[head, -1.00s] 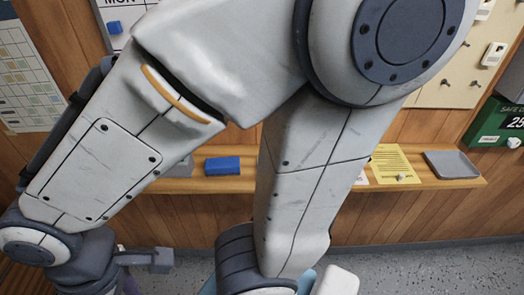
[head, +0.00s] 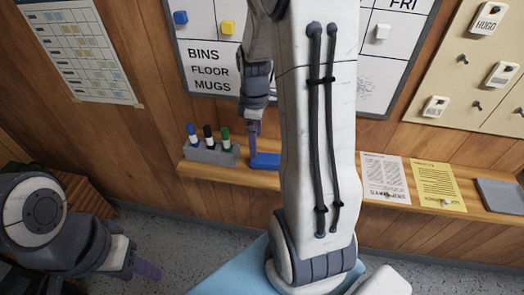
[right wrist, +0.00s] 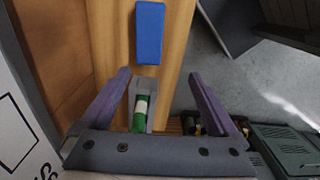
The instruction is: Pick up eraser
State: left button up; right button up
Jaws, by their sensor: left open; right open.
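The blue eraser (head: 265,160) lies on the wooden wall shelf (head: 240,175), just right of the marker holder in the head view. It also shows in the right wrist view (right wrist: 150,32), near the top and beyond the fingertips. My right gripper (head: 254,134) hangs down over the shelf close to the eraser, partly hidden by its own wrist. In the right wrist view its fingers (right wrist: 159,75) are spread and empty, and the eraser is not between them. My left gripper (head: 146,270) is open and empty at lower left, low over the floor and away from the shelf.
A grey holder (head: 210,153) with several markers stands left of the eraser. White (head: 384,178) and yellow sheets (head: 438,187) and a grey tray (head: 500,196) lie farther right. A whiteboard (head: 210,58) with magnets hangs above the shelf, close behind my right arm.

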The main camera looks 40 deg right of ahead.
jog(key=d, duration=0.4)
jog(key=shift+s+f, duration=0.35)
jog(key=shift+f, duration=0.05)
send_over(267, 158)
jog(key=f, duration=0.4)
jog(key=shift+d+f+p, duration=0.3)
jog(key=shift+p, duration=0.05)
jog(key=shift+a+f+p, duration=0.2)
jog(key=shift+f+p, duration=0.5)
jog(key=shift+f, duration=2.15)
jog(key=c, duration=1.5)
jog(key=shift+o, duration=0.2)
jog(key=shift+r, duration=0.1)
